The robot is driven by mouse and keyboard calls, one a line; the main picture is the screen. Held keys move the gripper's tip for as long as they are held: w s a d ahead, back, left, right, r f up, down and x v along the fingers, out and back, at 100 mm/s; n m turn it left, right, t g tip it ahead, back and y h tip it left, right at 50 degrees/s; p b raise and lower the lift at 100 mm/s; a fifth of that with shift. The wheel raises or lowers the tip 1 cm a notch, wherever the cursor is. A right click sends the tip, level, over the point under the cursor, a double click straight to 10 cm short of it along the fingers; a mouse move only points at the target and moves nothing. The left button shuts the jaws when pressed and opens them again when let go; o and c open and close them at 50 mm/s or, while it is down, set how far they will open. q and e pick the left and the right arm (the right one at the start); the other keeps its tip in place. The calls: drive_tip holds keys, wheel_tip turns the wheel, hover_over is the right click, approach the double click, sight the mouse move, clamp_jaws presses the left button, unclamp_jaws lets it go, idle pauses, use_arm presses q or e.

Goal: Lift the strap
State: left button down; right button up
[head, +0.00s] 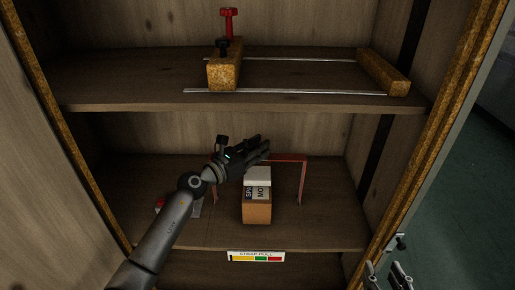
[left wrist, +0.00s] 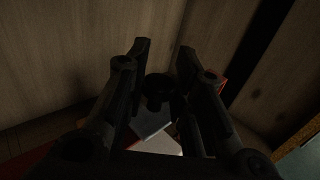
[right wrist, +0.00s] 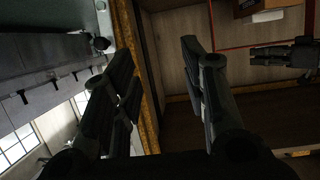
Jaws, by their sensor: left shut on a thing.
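The red strap (head: 290,157) stands as an arch across the lower shelf, behind and above a small brown box. Its right leg (head: 302,182) runs down to the shelf; its left part is mostly hidden by my arm. My left gripper (head: 264,146) is shut on the strap at its top, left of the middle; the fingers hide the exact contact. In the left wrist view a piece of the red strap (left wrist: 222,84) shows beside the right finger. My right gripper (right wrist: 156,56) is open and empty, outside the cabinet near its right edge.
The brown box (head: 257,208) has a white top and a printed label. A strap-pull label (head: 256,256) is on the shelf's front edge. The upper shelf (head: 150,82) holds a clamp-like frame (head: 222,72) with a red knob. The cabinet's right post (head: 418,170) stands near my right gripper.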

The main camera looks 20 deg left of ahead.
use_arm(q)
wheel_tip(320, 180, up, 2)
drive_tip(key=shift+r+p, duration=0.2)
drive_tip(key=shift+p, duration=0.65)
wheel_tip(320, 180, up, 3)
drive_tip(key=p, duration=0.2)
drive_tip(key=shift+f+p, duration=0.15)
drive_tip(key=shift+p, duration=0.2)
wheel_tip(320, 180, up, 3)
drive_tip(key=p, duration=0.3)
drive_tip(key=shift+r, duration=0.3)
use_arm(e)
drive_tip(key=s+d+f+g+h, duration=0.1)
drive_tip(key=s+d+f+g, duration=0.1)
drive_tip(key=s+f+g, duration=0.3)
drive_tip(key=s+d+f+g+h, duration=0.1)
drive_tip(key=s+d+f+g, duration=0.2)
drive_tip(key=s+f+g, duration=0.2)
drive_tip(key=shift+s+f+m+g+h, duration=0.35)
drive_tip(key=shift+s+f, duration=1.55)
drive_tip(key=shift+f, duration=1.35)
drive_tip(key=shift+d, duration=0.1)
use_arm(q)
drive_tip(key=c, duration=1.3)
unclamp_jaws()
drive_tip(key=shift+f, duration=0.1)
drive_tip(key=shift+o, duration=0.2)
